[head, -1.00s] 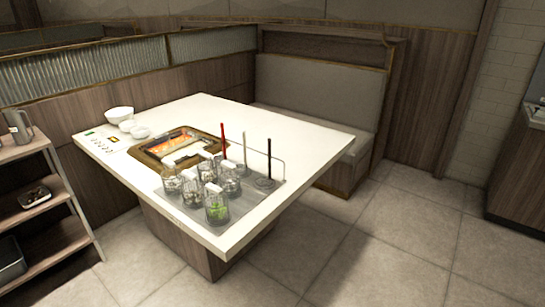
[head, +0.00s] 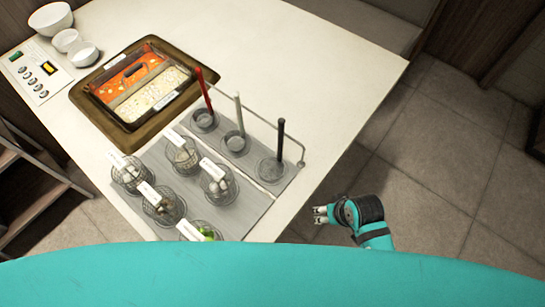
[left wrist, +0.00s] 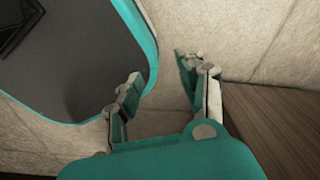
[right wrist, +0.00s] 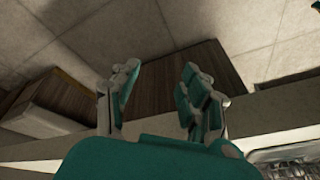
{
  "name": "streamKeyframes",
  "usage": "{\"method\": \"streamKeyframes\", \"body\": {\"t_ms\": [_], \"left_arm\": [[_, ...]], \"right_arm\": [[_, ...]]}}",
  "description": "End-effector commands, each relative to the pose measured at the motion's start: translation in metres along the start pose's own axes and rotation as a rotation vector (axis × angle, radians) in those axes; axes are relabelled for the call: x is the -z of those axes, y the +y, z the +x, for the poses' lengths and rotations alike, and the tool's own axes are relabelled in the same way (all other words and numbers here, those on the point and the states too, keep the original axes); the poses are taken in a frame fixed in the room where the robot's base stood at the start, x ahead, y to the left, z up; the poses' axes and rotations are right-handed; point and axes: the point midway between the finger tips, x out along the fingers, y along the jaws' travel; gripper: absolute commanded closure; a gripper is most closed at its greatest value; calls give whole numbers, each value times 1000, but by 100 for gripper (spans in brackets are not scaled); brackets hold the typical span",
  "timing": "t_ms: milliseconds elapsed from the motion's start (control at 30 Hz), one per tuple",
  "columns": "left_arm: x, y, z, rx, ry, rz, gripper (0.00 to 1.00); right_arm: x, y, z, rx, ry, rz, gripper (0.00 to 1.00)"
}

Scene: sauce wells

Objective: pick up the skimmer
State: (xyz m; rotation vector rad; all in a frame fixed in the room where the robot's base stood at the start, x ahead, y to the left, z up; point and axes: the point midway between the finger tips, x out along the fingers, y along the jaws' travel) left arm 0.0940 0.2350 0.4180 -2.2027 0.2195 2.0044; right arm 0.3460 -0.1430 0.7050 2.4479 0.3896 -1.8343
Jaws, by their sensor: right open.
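Three long-handled utensils stand upright on a grey tray (head: 270,185) on the table. The black-handled one (head: 280,142) has a flat, round, dark mesh head and looks like a skimmer. The red-handled (head: 204,90) and white-handled (head: 239,115) ones have round wire heads. My right gripper (head: 320,214) is open and empty, off the table's right edge and right of the black handle. It also shows open in the right wrist view (right wrist: 157,88). My left gripper (left wrist: 168,80) shows only in the left wrist view, open and empty, over the floor.
A thin metal rail (head: 302,150) runs along the tray's right side. Several wire baskets with food (head: 162,205) stand left of the utensils. A divided pot (head: 142,85) is set in the table, with white bowls (head: 50,18) behind. The table's far right is clear.

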Motion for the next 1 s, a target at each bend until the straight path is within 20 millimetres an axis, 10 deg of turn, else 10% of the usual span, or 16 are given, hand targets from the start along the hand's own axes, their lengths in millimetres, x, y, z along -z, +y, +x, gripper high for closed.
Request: {"method": "streamKeyframes", "body": {"t_ms": [400, 1000], "left_arm": [[-16, 3, -17, -5, -25, 3, 60], [1, 1, -18, -2, 1, 2, 60]], "right_arm": [[75, -60, -135, 133, 84, -124, 55], [191, -165, -198, 329, 19, -554, 55]]}}
